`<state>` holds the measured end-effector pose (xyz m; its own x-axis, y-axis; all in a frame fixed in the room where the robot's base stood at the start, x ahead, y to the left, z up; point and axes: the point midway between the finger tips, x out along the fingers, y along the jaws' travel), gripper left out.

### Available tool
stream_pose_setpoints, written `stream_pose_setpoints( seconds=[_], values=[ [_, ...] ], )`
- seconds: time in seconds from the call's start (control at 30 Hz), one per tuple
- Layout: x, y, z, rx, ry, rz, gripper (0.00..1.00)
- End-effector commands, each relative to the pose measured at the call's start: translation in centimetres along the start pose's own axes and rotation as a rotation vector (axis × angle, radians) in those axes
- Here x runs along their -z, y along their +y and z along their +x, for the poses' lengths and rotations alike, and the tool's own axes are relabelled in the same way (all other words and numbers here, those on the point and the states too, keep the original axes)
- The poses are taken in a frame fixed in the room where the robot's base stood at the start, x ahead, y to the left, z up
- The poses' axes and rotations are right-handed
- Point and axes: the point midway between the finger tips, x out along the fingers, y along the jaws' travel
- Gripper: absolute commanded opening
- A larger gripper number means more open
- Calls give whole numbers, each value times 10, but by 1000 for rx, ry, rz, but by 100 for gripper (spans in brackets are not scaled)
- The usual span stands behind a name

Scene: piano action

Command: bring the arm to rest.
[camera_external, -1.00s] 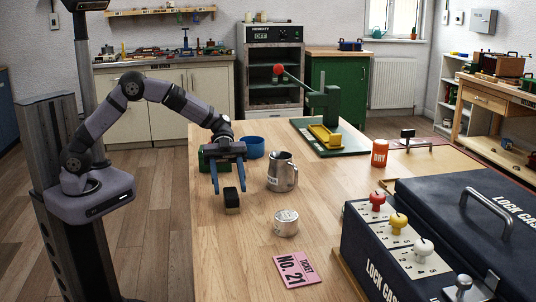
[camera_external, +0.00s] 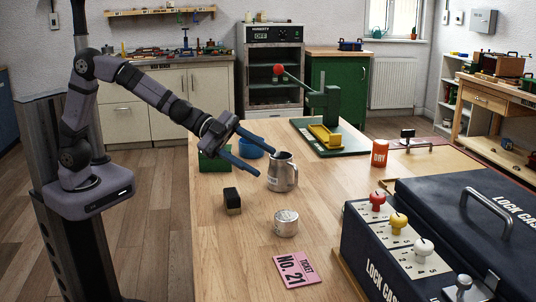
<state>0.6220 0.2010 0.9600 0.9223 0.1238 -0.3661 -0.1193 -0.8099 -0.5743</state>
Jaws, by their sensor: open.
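My gripper (camera_external: 251,157) is open and empty, with its two blue fingers pointing right and slightly down. It hangs above the left part of the wooden table (camera_external: 235,265), in front of the blue round container and the green block in this view. The near fingertip is close to the metal pitcher (camera_external: 283,172); I cannot tell whether they touch. My arm reaches out from its base at the left, with the elbow raised.
A small black block (camera_external: 232,199), a round tin (camera_external: 286,222) and a pink ticket (camera_external: 295,269) lie on the table. A blue container (camera_external: 249,150) and green block (camera_external: 212,163) are behind. A lock case (camera_external: 445,235) fills the right; a green press (camera_external: 331,125) stands at the back.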

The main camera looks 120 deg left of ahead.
Motion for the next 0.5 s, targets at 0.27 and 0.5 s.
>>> stream_pose_setpoints(
  seconds=[0.27, 0.5],
  values=[
    [-35, 69, -66, -55, -376, 14, 48],
    [-65, 157, -140, -291, -610, 26, 48]
  ],
)
